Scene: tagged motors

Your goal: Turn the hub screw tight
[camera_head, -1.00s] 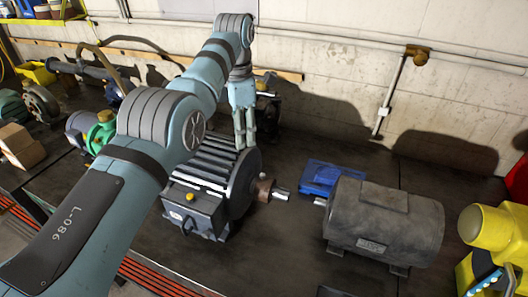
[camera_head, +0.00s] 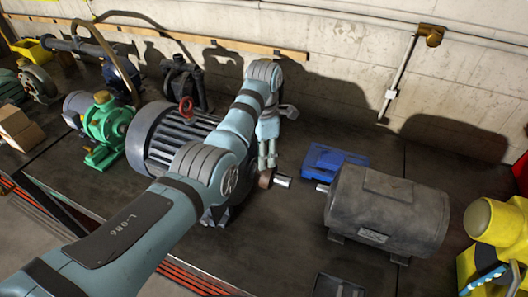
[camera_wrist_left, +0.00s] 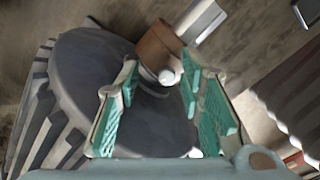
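The ribbed dark grey motor (camera_head: 165,140) stands on the bench with its shaft (camera_head: 283,181) pointing right. A brown hub (camera_head: 265,178) sits on the shaft, partly hidden by my gripper in the head view. In the left wrist view the hub (camera_wrist_left: 157,47) shows a pale round screw head (camera_wrist_left: 166,77) on its near side. My left gripper (camera_head: 267,163) is pointed down just above the hub. In the left wrist view its two green-padded fingers (camera_wrist_left: 162,72) are apart, with the screw head showing between them; contact cannot be told. My right gripper is not in view.
A grey motor (camera_head: 385,212) stands to the right, with a blue case (camera_head: 334,160) behind the gap. A green pump (camera_head: 103,125) is at left. A yellow machine (camera_head: 495,235) stands at far right, and a dark tray (camera_head: 338,287) lies in front.

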